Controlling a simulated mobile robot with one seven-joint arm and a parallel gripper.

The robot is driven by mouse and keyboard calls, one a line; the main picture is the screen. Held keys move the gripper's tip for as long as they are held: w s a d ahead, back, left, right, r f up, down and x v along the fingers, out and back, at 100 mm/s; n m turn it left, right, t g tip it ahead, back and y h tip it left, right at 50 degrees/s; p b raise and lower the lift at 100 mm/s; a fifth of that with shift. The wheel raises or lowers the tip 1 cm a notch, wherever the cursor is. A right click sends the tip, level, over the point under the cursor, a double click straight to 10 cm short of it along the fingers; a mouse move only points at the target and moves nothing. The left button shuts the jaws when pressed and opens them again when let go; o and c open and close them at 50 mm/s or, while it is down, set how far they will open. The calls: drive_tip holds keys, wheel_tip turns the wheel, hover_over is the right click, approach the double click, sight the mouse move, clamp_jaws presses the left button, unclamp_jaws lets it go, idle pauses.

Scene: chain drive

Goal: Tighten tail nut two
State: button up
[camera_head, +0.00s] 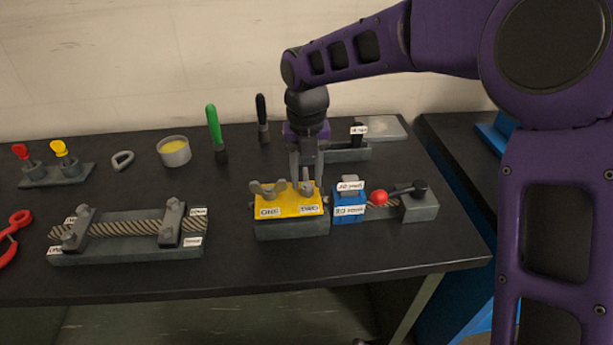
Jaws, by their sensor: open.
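A yellow block (290,205) on a dark base carries two grey wing nuts. The left wing nut (267,191) stands above a label reading ONE. The right wing nut (307,186) stands above a label that seems to read TWO. My gripper (306,179) points straight down over the right wing nut, with one finger on each side of its upper part as seen here. It is open. The fingers partly hide that nut, and I cannot tell whether they touch it.
A blue block (348,206), a red ball (379,197) and a grey block with a black lever (419,206) stand right of the yellow block. A rope clamp fixture (125,255) lies left. A tin (174,151) and upright green tool (216,133) stand behind. The front bench strip is clear.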

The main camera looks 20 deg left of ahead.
clamp_jaws()
drive_tip(key=shift+m, duration=0.3)
